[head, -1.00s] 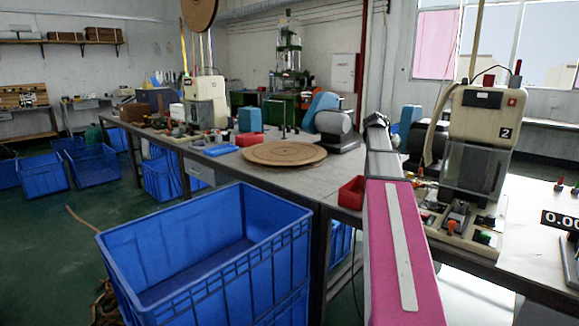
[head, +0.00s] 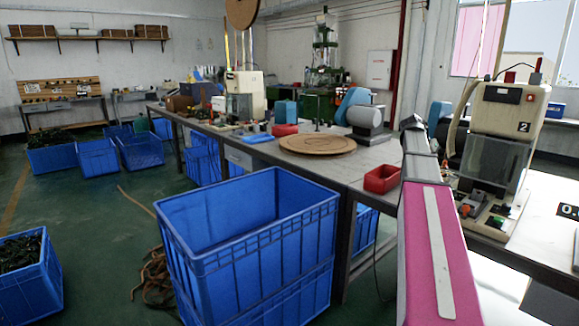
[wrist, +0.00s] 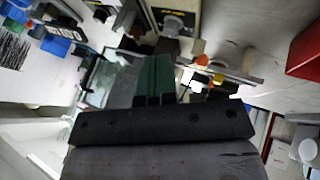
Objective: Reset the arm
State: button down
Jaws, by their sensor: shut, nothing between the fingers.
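My arm, with a pink link (head: 465,255) and grey upper sections (head: 418,155), reaches forward over the bench edge in the head view. Its far end is hard to make out there. In the wrist view my gripper (wrist: 153,75) shows as dark green fingers close together in front of a black bar. It is shut with nothing between the fingers. Below it in the wrist view are the bench surface and parts of a machine, seen at a slant.
A stack of blue crates (head: 182,235) stands by the bench. A red bin (head: 382,179) and brown round board (head: 317,145) lie on it. The machine marked 2 (head: 505,108) stands right of my arm. More blue crates (head: 26,280) stand on the floor at left.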

jog(key=s+a+f+n+y, duration=0.2)
jog(key=s+a+f, duration=0.2)
jog(key=a+f, duration=0.55)
jog(key=s+a+f+n+y, duration=0.1)
jog(key=s+a+f+n, duration=0.2)
jog(key=a+f, duration=0.6)
jog(key=s+a+f+n+y, duration=0.2)
jog(key=s+a+f, duration=0.2)
jog(key=a+f, duration=0.5)
jog(key=s+a+f+n+y, duration=0.2)
jog(key=s+a+f, duration=0.5)
jog(key=s+f, duration=0.2)
jog(key=shift+s+a+f, duration=0.2)
jog(key=shift+a+f, duration=0.15)
jog(key=shift+f, duration=0.55)
jog(key=shift+d, duration=0.1)
